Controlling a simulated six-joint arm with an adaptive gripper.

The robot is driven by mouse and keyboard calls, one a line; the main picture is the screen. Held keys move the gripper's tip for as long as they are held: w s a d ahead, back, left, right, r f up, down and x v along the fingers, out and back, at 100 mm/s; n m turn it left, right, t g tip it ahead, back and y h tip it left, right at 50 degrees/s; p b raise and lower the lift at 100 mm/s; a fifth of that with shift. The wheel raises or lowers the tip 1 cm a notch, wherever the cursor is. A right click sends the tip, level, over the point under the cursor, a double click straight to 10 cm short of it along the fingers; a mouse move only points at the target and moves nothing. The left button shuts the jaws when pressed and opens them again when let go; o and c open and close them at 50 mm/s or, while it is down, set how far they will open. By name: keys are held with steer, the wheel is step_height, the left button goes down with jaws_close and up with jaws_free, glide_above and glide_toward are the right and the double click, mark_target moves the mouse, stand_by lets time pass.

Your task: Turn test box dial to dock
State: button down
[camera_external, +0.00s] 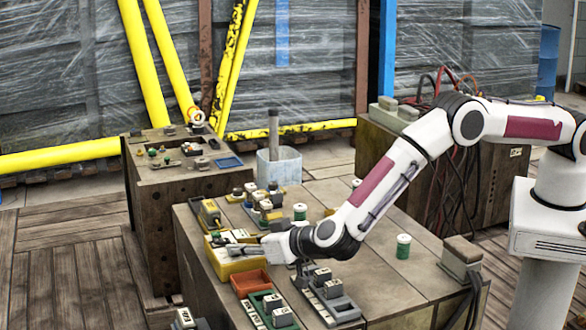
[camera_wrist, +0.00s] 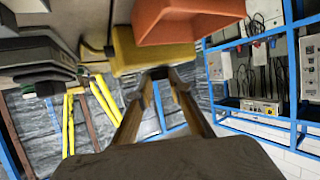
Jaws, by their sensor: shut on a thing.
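The yellow test box (camera_external: 228,267) sits at the left front of the table, and its wall also shows in the wrist view (camera_wrist: 140,52). My gripper (camera_external: 237,249) reaches in low from the right, with its fingers at the top of this box. In the wrist view the fingers of my gripper (camera_wrist: 160,74) come together against the yellow box. They are shut on its dial, which is mostly hidden between and behind the fingertips. The dial's pointer and the dock mark cannot be read.
An orange tray (camera_external: 250,284) stands close beside the box and shows in the wrist view (camera_wrist: 190,18). A green tray (camera_external: 254,318) and a grey tray (camera_external: 344,314) with blocks lie nearer the front. Several small parts stand behind. A green-and-white spool (camera_external: 403,246) stands right; bare tabletop (camera_external: 375,265) surrounds it.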

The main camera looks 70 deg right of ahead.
steer(key=shift+w+a+r+m+h, duration=0.1)
steer(key=shift+w+r+m+h, duration=0.05)
steer(key=shift+m+h, duration=0.35)
steer(key=c, duration=1.9)
jaws_free()
steer(key=shift+o, duration=0.3)
steer(key=shift+s, duration=0.2)
steer(key=v, duration=1.1)
steer(key=shift+s+a+r, duration=0.2)
steer(key=shift+r, duration=0.15)
